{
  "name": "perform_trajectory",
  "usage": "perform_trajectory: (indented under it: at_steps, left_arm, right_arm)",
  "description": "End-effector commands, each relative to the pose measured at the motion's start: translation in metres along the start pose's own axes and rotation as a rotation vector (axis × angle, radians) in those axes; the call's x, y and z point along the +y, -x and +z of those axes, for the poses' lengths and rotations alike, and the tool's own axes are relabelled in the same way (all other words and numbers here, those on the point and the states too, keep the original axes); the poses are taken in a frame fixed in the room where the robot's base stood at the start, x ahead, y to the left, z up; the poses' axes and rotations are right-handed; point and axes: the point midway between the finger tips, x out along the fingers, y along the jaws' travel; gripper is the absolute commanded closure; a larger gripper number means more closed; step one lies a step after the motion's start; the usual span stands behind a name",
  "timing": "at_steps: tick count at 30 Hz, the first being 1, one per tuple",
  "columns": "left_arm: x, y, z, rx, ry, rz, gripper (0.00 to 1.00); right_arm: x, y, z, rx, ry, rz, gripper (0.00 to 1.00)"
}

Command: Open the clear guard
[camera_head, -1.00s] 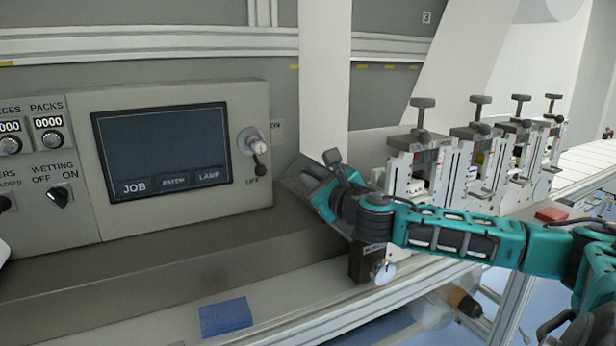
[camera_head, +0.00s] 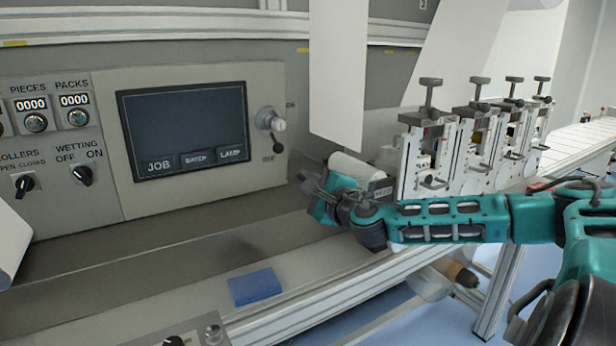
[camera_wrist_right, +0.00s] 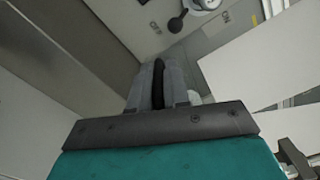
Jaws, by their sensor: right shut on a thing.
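My right gripper (camera_head: 310,184) is in front of the machine, just right of the control panel and beside a white roller (camera_head: 356,172). In the right wrist view, its two grey fingers (camera_wrist_right: 158,84) are closed on a narrow dark piece (camera_wrist_right: 158,86), which looks like a handle. The fingers hide most of this piece, and I cannot tell its full shape. The clear guard cannot be made out for certain in either view; its see-through pane does not stand out. My left gripper is not in view.
The control panel with its dark screen (camera_head: 184,128) and a knob (camera_head: 270,119) stands to the left. White paper web (camera_head: 338,70) hangs behind the gripper. Several clamp units (camera_head: 430,150) stand to the right. A blue block (camera_head: 255,287) lies on the front ledge.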

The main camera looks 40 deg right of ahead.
Motion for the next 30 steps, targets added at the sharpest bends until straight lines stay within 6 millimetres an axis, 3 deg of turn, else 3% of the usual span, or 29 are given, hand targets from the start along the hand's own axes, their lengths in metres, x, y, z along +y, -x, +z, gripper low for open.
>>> perform_trajectory:
  at_steps: [9, 25, 26, 30]
  left_arm:
    - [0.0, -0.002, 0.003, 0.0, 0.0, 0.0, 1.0]
    - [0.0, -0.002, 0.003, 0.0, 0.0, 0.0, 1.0]
    - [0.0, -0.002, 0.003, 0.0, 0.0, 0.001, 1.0]
    - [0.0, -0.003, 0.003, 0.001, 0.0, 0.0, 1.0]
  right_arm:
    - [0.016, 0.0, -0.009, 0.005, 0.0, 0.002, 1.0]
    - [0.019, 0.0, -0.01, 0.005, -0.002, 0.003, 1.0]
    - [0.019, 0.0, -0.01, 0.006, -0.002, 0.003, 0.8]
    - [0.018, 0.0, -0.01, 0.004, 0.0, 0.002, 0.67]
